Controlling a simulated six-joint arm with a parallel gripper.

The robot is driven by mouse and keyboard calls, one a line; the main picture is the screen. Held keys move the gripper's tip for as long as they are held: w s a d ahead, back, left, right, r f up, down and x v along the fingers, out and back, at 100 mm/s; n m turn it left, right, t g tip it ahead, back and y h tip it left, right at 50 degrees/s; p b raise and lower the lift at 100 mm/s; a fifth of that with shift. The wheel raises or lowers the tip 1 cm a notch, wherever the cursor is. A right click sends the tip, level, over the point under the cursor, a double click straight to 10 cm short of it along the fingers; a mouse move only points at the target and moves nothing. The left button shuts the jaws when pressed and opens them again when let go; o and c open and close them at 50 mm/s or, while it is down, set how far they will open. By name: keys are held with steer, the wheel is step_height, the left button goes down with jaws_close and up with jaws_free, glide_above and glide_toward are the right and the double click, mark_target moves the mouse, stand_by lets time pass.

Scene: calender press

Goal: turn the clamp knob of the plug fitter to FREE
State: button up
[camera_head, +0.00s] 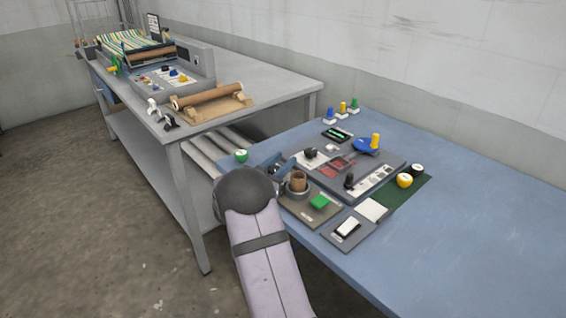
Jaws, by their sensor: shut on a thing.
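My arm rises from the bottom edge, and its dark round joint covers the near left corner of the blue bench. My gripper's fingers cannot be made out behind that joint, nor what they hold. Just right of the joint, a brown plug-like cylinder (299,180) stands upright in a grey round holder (298,192).
A grey panel (385,178) with black knobs lies behind the fitter. The blue bench (480,230) is clear at right. A grey table (265,82) carries the press.

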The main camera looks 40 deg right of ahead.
steer(key=o, duration=1)
steer(key=shift+o, duration=0.2)
steer(key=shift+a, duration=0.1)
steer(key=shift+b+v, duration=0.4)
steer(key=shift+v, duration=3.2)
